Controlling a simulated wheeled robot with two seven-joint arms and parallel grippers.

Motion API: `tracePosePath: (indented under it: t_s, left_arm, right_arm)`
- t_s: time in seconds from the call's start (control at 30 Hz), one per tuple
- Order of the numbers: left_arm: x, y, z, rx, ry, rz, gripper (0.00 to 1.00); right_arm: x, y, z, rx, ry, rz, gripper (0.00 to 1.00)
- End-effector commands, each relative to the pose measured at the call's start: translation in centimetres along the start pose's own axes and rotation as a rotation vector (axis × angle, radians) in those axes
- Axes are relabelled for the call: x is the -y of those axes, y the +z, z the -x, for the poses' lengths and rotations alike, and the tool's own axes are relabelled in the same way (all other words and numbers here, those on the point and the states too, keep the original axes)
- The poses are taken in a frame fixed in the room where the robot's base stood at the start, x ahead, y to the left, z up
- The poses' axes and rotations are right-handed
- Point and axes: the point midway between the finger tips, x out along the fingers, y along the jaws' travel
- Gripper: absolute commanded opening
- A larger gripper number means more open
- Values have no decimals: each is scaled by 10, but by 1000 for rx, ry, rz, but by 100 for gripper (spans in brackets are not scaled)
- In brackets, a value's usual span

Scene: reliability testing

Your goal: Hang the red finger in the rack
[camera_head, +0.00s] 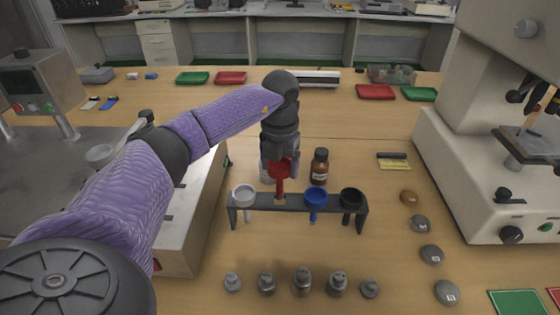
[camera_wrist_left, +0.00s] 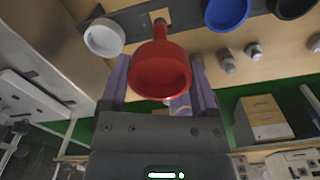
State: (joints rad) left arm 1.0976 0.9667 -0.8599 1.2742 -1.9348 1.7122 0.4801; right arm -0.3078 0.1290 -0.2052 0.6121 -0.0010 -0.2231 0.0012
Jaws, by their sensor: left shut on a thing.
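The red finger (camera_head: 280,171), a funnel-like piece with a round cup and thin stem, is held upright in my left gripper (camera_head: 281,158). The left wrist view shows the red cup (camera_wrist_left: 161,72) between the two fingers (camera_wrist_left: 160,88). The dark rack (camera_head: 262,201) stands on the table below. The stem's lower end lines up with the rack's second slot from the left in the head view; I cannot tell whether it is inside. A white finger (camera_head: 243,195) hangs to its left, a blue finger (camera_head: 315,196) and a black finger (camera_head: 351,197) to its right.
A brown bottle (camera_head: 320,167) stands behind the rack. Several metal weights (camera_head: 302,281) line the front. A metal box (camera_head: 187,240) is at left, and a large white machine (camera_head: 470,130) at right. Round grey pieces (camera_head: 431,254) lie between rack and machine.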

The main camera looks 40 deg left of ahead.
Motion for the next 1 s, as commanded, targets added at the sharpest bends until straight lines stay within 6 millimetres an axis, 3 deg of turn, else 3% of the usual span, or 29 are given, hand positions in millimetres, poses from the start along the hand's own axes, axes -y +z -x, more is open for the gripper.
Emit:
tracePosePath:
  t_s: [0.5, 1.0]
  left_arm:
    - [0, 0, -30, 0, 0, 0, 16]
    - [0, 0, -39, -1, 0, 0, 16]
  right_arm:
    - [2, 11, -14, 22, -4, -2, 59]
    - [2, 9, -17, 19, -4, -2, 59]
